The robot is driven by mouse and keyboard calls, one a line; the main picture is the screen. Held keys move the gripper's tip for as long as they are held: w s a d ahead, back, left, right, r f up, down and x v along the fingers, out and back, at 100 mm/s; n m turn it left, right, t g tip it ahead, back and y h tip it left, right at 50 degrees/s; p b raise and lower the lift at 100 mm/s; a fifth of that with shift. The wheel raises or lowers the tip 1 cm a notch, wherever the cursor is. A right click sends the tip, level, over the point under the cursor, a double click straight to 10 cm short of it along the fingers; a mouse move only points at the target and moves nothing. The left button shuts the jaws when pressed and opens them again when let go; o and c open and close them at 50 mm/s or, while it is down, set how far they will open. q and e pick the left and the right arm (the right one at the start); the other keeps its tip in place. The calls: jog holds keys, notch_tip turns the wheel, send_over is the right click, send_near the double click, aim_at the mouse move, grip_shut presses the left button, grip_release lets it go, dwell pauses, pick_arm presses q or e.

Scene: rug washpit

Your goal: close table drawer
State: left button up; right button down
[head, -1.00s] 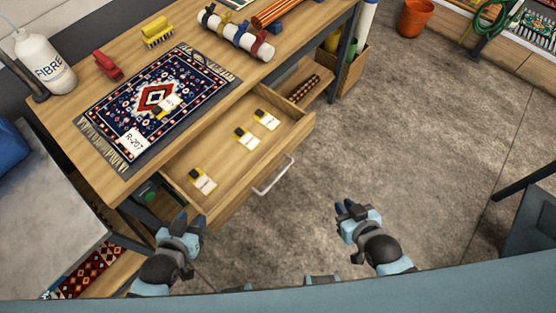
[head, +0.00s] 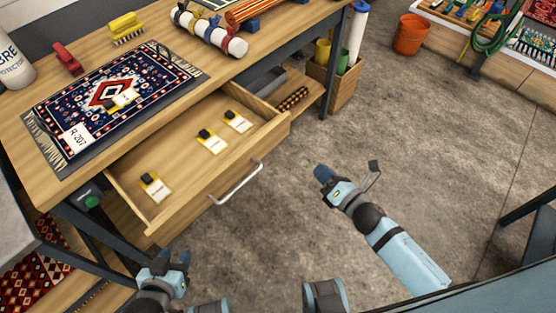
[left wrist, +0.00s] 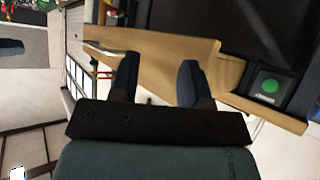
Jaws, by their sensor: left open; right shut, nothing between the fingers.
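The wooden table drawer (head: 195,165) is pulled out from under the table (head: 182,65). A silver bar handle (head: 236,184) is on its front. Several yellow-and-white tags with black clips lie in it. My left gripper (head: 174,260) is open and empty, below the drawer's near-left corner. In the left wrist view the left fingers (left wrist: 158,80) show apart, with the drawer's wood (left wrist: 165,50) beyond them. My right gripper (head: 322,174) is shut and empty, over the floor to the right of the handle and apart from it.
A patterned rug (head: 110,100) lies on the tabletop, with a brush (head: 126,27) and a red tool (head: 67,58) behind it. A box (head: 338,85) stands beside the table's right leg. The floor (head: 400,150) right of the drawer is clear.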

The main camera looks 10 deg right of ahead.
notch_tip(320, 180, down, 4)
jog(key=w+n+y+b, duration=0.2)
jog(key=n+b, duration=0.1)
jog(key=n, duration=0.5)
jog(key=n+g+y, duration=0.1)
jog(key=n, duration=0.3)
send_near(272, 140)
jog(key=x, duration=0.6)
jog(key=shift+f, duration=0.1)
jog(key=shift+x, duration=0.8)
